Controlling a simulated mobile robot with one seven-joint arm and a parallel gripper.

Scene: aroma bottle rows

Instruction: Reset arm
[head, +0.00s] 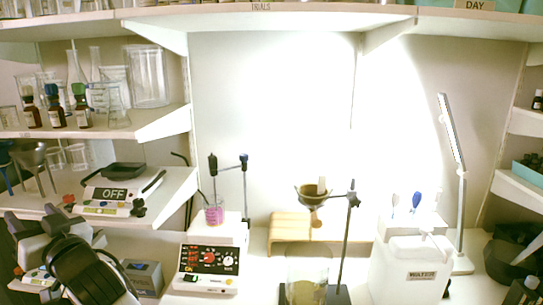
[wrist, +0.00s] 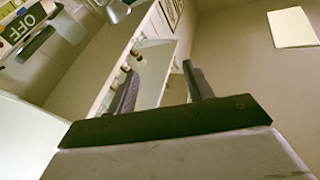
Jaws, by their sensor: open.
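My gripper (wrist: 159,70) shows in the wrist view with its two dark fingers apart and nothing between them. Past the fingers are a pale wall and the underside of shelves. In the head view my arm fills the lower left corner, in front of the left side of the bench. I cannot clearly make out the fingers there.
A scale marked OFF (head: 112,196) stands on the lower left shelf near my arm. Brown dropper bottles (head: 55,112) stand above it. A hotplate (head: 208,268), a funnel stand (head: 346,245) and a white water container (head: 408,272) crowd the bench.

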